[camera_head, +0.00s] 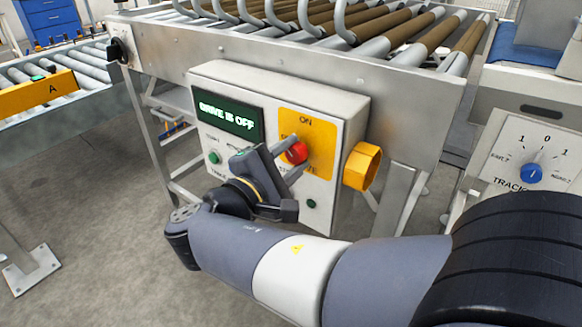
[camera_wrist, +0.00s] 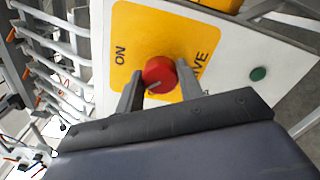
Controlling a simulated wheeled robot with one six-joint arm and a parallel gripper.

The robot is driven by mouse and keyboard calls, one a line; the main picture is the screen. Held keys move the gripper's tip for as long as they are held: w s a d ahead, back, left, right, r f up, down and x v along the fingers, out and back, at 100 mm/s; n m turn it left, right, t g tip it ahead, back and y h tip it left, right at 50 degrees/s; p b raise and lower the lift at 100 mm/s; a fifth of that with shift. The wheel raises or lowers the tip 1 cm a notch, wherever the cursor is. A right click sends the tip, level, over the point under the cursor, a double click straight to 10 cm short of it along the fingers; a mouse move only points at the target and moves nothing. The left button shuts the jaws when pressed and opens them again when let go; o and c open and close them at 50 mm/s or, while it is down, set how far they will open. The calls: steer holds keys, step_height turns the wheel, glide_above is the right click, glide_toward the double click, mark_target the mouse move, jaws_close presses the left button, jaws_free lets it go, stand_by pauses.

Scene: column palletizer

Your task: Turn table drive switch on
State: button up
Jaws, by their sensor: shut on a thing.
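The table drive switch is a red knob (camera_head: 295,152) on a yellow plate (camera_head: 318,130) marked "ON" at the top. The plate is on the front of a white control box (camera_head: 228,83). My gripper (camera_head: 287,158) is shut on the red knob, one finger at each side. My fingers hide part of the plate's lettering.
A yellow ring-shaped part (camera_head: 362,166) sticks out of the box's right side. A green button (camera_head: 214,157) is at the box's lower left. A blue selector knob (camera_head: 531,173) is on a separate panel at right. A roller table (camera_head: 400,75) stands above the box.

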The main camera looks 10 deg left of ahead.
steer(key=m+b, duration=0.4)
steer(key=shift+f+m, duration=0.3)
steer(key=shift+f, duration=0.05)
steer(key=m+b, duration=0.3)
steer(key=b, duration=0.1)
steer(key=shift+r+m, duration=0.15)
steer(key=shift+m, duration=0.25)
steer(key=o, duration=1)
steer(key=shift+r, duration=0.1)
steer(key=shift+s, duration=0.1)
steer(key=p+v, duration=0.3)
steer(key=v, duration=0.7)
steer(key=shift+s+a, duration=0.1)
steer(key=shift+s, duration=0.2)
